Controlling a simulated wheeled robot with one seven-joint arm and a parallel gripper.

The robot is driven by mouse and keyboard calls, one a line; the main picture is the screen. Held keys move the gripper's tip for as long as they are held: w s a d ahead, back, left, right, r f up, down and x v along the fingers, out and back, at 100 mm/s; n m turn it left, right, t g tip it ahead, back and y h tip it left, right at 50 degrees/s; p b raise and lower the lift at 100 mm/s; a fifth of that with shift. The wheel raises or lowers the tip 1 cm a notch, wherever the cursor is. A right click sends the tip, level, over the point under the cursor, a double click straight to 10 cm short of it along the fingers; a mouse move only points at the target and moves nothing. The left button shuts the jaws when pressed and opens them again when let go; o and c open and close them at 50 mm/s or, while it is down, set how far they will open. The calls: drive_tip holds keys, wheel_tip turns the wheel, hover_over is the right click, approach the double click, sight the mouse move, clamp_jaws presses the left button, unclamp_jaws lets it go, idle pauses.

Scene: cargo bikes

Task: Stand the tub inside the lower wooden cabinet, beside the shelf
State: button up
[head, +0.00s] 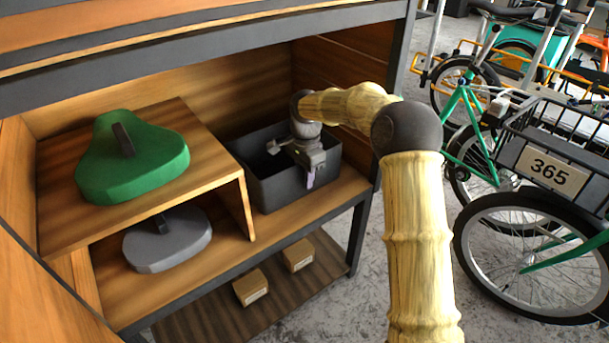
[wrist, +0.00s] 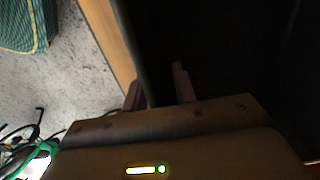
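The tub (head: 275,193), a dark grey open box, stands upright on the floor of the lower wooden cabinet (head: 345,190), right of the shelf (head: 75,225) and close to its side panel. My gripper (head: 308,178) is at the tub's front wall. One finger shows outside that wall, and the other is hidden in the head view. In the wrist view, the two fingers (wrist: 158,92) straddle the tub's rim (wrist: 135,60). A dark gap shows between the rim and the right finger, so the gripper looks open.
A green saddle-shaped piece (head: 130,165) lies on the shelf, and a grey one (head: 165,240) lies beneath it. Two small boxes (head: 250,287) (head: 298,255) sit on the slatted rack below. Parked bikes (head: 540,240) stand at the right. A dark post (head: 398,60) bounds the cabinet's right side.

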wheel_tip(320, 180, up, 8)
drive_tip(key=p, duration=0.3)
drive_tip(key=shift+d+f+p, duration=0.1)
drive_tip(key=shift+p, duration=0.25)
idle(0.6)
drive_tip(key=s+d+f+n+t, duration=0.1)
drive_tip(key=s+d+n, duration=0.2)
drive_tip(key=s, duration=0.6)
drive_tip(key=s+d+f+n+t, duration=0.1)
drive_tip(key=s+d+n, duration=0.3)
drive_tip(key=s, duration=0.5)
drive_tip(key=s+d+f+n, duration=0.1)
drive_tip(key=s+d+n, duration=0.3)
drive_tip(key=s, duration=0.6)
drive_tip(key=shift+d+f+t, duration=0.25)
drive_tip(key=shift+d+t, duration=0.15)
drive_tip(key=shift+d, duration=0.2)
drive_tip(key=shift+s, duration=0.1)
drive_tip(key=w+p+v, duration=0.3)
drive_tip(key=p+v, duration=1)
drive_tip(key=w+a+r+p+v, duration=0.1)
drive_tip(key=w+p+v, duration=0.2)
drive_tip(key=p+v, duration=1)
drive_tip(key=w+r+p+v, duration=0.1)
drive_tip(key=w+p+v, duration=0.1)
drive_tip(key=p+v, duration=1.1)
drive_tip(key=shift+w+a+r+p, duration=0.15)
drive_tip(key=shift+w+p, duration=0.25)
drive_tip(key=shift+p, duration=0.2)
